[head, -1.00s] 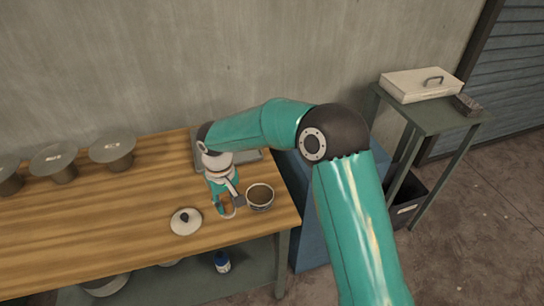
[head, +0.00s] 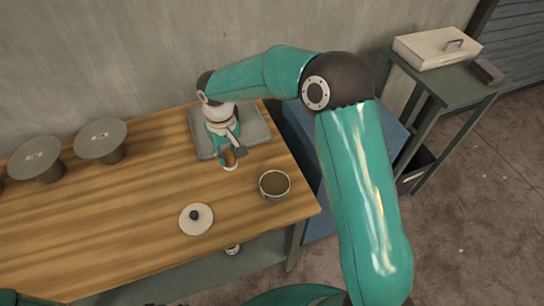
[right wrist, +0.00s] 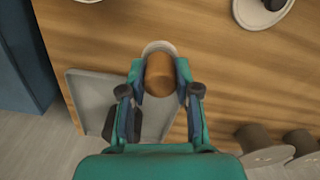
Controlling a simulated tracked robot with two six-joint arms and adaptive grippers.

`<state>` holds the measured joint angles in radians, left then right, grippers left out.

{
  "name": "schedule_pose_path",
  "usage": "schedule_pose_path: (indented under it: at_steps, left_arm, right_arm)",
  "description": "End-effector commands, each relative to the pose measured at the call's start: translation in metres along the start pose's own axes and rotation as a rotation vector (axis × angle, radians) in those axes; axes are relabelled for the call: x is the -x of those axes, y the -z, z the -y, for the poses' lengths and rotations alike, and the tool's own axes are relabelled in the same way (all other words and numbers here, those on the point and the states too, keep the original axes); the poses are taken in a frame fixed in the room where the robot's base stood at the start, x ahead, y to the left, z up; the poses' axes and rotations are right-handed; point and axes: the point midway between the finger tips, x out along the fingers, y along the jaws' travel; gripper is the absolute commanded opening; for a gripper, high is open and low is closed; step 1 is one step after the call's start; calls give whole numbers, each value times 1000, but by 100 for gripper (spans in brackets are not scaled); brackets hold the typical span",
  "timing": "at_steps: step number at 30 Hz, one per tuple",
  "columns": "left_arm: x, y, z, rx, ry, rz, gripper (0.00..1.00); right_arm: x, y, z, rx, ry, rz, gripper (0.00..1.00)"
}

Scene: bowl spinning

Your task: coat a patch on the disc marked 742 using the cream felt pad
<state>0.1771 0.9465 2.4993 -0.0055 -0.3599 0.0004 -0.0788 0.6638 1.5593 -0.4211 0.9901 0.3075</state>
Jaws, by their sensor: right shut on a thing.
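My right gripper (head: 230,156) is shut on the brown handle of the cream felt pad; the handle shows between the fingers in the right wrist view (right wrist: 160,75). The pale pad (right wrist: 158,47) sits at the handle's far end, and its underside is hidden. The gripper is over the table, by the front edge of the grey tray, behind and left of the bowl. Two grey discs on stands, a left one (head: 35,157) and a right one (head: 100,138), are at the table's back left. Their small marks are too small to read. My left gripper is not in view.
The bowl of brown stuff (head: 274,185) stands near the table's right edge. A pale lid with a dark knob (head: 202,226) lies left of it. The grey tray (head: 258,125) is at the back right. The wooden table (head: 120,210) is clear between lid and discs.

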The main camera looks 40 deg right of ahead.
Motion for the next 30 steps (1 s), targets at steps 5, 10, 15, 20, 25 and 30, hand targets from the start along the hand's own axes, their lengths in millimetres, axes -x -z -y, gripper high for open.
schedule_pose_path:
  at_steps: [5, 10, 15, 20, 25, 30]
  left_arm:
    - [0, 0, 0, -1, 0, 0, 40]
    - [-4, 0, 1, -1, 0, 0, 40]
    - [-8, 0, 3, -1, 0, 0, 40]
    - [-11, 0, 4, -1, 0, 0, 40]
    - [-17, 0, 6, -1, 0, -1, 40]
    - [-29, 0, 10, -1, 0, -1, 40]
  right_arm:
    - [1, -5, -10, -4, 0, -1, 4]
    - [10, -32, -39, 113, 0, -2, 4]
    - [19, -75, -70, 303, 0, -2, 4]
    - [20, -98, -83, 406, 0, 0, 4]
    - [11, -100, -83, 421, 0, 1, 4]
    - [-4, -100, -83, 419, 1, 1, 4]
